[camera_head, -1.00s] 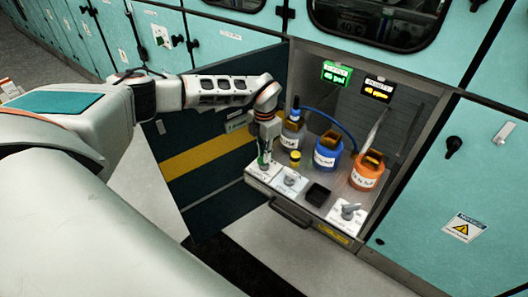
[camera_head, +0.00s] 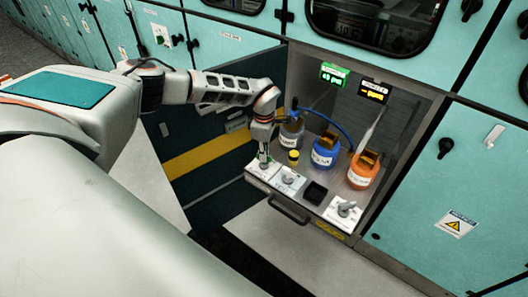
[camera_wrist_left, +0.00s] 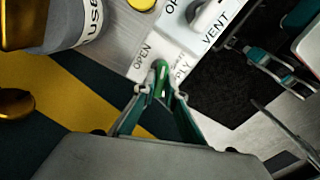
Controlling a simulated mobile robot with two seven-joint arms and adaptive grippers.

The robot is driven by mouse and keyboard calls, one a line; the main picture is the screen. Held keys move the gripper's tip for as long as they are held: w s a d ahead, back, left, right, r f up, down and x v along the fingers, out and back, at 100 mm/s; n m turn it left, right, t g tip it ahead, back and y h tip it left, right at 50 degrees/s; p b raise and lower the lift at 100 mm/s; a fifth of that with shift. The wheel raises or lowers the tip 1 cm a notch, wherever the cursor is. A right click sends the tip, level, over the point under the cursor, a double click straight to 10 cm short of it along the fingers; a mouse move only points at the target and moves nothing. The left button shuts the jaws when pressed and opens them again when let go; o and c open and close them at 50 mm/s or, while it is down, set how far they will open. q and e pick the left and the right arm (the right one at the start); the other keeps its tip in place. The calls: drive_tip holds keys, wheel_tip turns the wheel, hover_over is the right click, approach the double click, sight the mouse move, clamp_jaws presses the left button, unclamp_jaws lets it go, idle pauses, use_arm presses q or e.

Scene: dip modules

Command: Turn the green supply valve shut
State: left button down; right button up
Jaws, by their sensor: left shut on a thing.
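The green supply valve handle (camera_wrist_left: 161,72) stands on the white plate marked OPEN (camera_wrist_left: 148,53) and SUPPLY in the left wrist view. My left gripper (camera_wrist_left: 161,88) is shut on this handle, with a fingertip on each side of it. In the head view my left gripper (camera_head: 264,158) points down at the left end of the bench panel, and it hides most of the valve there. A green-lit supply display (camera_head: 334,75) hangs above on the back wall. What looks like my right gripper (camera_wrist_left: 272,66) shows at the right of the left wrist view, away from the panel.
The vent valve (camera_head: 289,179) sits just right of my left gripper, with another grey valve (camera_head: 346,208) farther right. A yellow-capped vial (camera_head: 294,157), a grey bottle (camera_head: 291,135), a blue bottle (camera_head: 325,152) and an orange bottle (camera_head: 362,171) stand behind. An open door (camera_head: 205,150) is at the left.

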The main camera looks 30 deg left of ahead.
use_arm(q)
drive_tip(key=shift+m+p, duration=0.3)
drive_tip(key=shift+m, duration=1.7)
drive_tip(key=c, duration=2.1)
unclamp_jaws()
wheel_tip(320, 180, up, 12)
